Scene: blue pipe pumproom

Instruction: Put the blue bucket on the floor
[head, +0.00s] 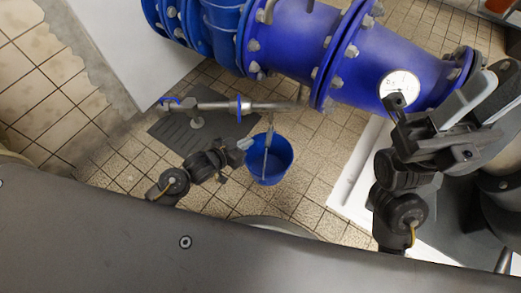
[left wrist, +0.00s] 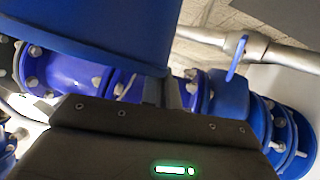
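The blue bucket (head: 276,172) is at the middle of the head view, below the end of the grey tap pipe (head: 270,106). Its grey handle stands up over its opening, its top near that pipe. I cannot tell whether it hangs there. My left gripper (head: 240,147) is at the left side of the bucket's rim, its tip at or very near it. In the left wrist view the bucket (left wrist: 90,30) fills the upper left, and its edge meets my fingers. Whether they are closed on the rim is hidden. My right gripper (head: 484,100) is open and empty, far right.
A large blue flanged pipe (head: 290,35) with a white gauge (head: 399,88) runs behind the bucket. A dark mat (head: 170,130) lies under the tap pipe. The tiled floor (head: 310,185) is clear around the bucket. A white ledge (head: 350,180) stands to the right.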

